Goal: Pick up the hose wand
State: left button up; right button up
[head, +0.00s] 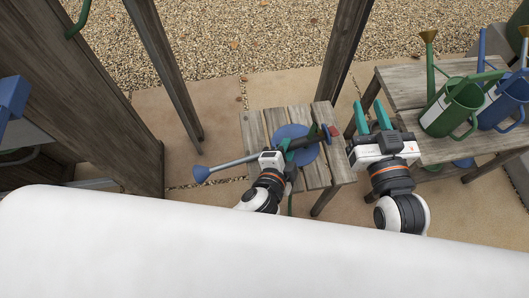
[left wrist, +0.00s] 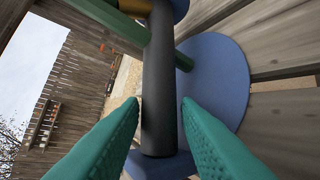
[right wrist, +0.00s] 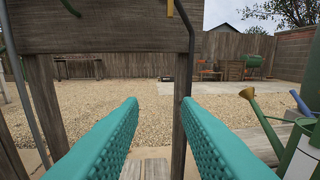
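The hose wand (head: 228,164) has a blue head and a grey tube at the left, and it runs under my left gripper above the small slatted table (head: 255,130). In the left wrist view its dark grip (left wrist: 158,85) stands between the two green fingers. My left gripper (head: 302,139) is open around the grip, with small gaps on both sides; it also shows in the left wrist view (left wrist: 160,108). The middle of the wand is partly hidden by the gripper. My right gripper (head: 371,113) is open and empty, to the right of the small table.
A round blue disc (head: 288,131) is by the wand at the table. A green watering can (head: 450,108) and a blue one (head: 505,105) stand on a wooden bench (head: 402,84) at the right. Wooden posts (head: 345,50) rise behind. Gravel (head: 250,40) lies beyond the paving.

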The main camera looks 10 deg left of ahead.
jog(key=shift+r, duration=0.15)
pick_arm(q)
jog(key=c, duration=0.5)
grip_shut()
jog(key=shift+w+r, duration=0.1)
jog(key=shift+r, duration=0.05)
